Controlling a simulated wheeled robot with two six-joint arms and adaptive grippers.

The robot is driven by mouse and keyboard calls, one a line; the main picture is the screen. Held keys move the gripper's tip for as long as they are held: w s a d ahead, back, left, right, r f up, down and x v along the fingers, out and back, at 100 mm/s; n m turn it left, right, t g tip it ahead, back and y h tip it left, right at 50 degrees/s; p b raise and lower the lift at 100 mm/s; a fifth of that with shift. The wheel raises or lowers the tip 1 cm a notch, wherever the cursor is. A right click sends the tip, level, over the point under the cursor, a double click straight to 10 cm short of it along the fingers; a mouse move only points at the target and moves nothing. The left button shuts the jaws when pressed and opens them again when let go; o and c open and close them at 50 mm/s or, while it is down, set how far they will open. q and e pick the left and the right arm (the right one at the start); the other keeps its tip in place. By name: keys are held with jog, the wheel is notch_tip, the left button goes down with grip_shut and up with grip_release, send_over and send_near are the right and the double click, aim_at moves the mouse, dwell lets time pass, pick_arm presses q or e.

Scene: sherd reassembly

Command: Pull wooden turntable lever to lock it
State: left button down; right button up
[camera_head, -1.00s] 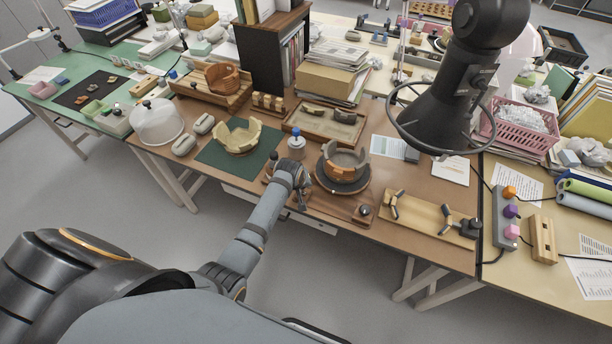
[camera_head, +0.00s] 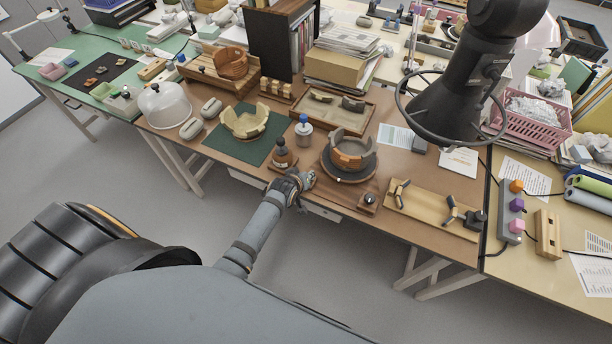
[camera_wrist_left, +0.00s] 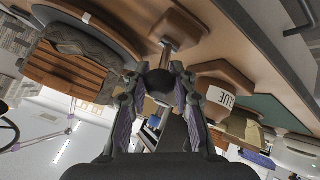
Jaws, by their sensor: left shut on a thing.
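The round turntable (camera_head: 346,172) stands on a brown wooden base near the table's front edge and carries a partly rebuilt brown bowl (camera_head: 351,152). In the left wrist view the turntable's rim (camera_wrist_left: 112,22) and the bowl (camera_wrist_left: 66,68) are at upper left. The lever's dark round knob (camera_wrist_left: 160,84) sits at the end of a wooden piece. My left gripper (camera_wrist_left: 160,76) is shut on this knob, with one finger on each side. In the head view my left gripper (camera_head: 304,180) is left of the turntable and hides the lever. My right gripper is out of view.
A brown bottle (camera_head: 283,153) stands just behind my left gripper, with a blue-topped jar (camera_head: 304,130) beyond it. A second dark knob (camera_head: 369,199) is right of the turntable. A green mat with a pale bowl (camera_head: 243,121) lies left.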

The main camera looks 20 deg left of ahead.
pick_arm(q)
jog(key=c, duration=1.1)
grip_release()
jog(key=shift+o, duration=0.2)
jog(key=shift+s, duration=0.1)
jog(key=v, duration=1.2)
jog(key=shift+f, duration=0.15)
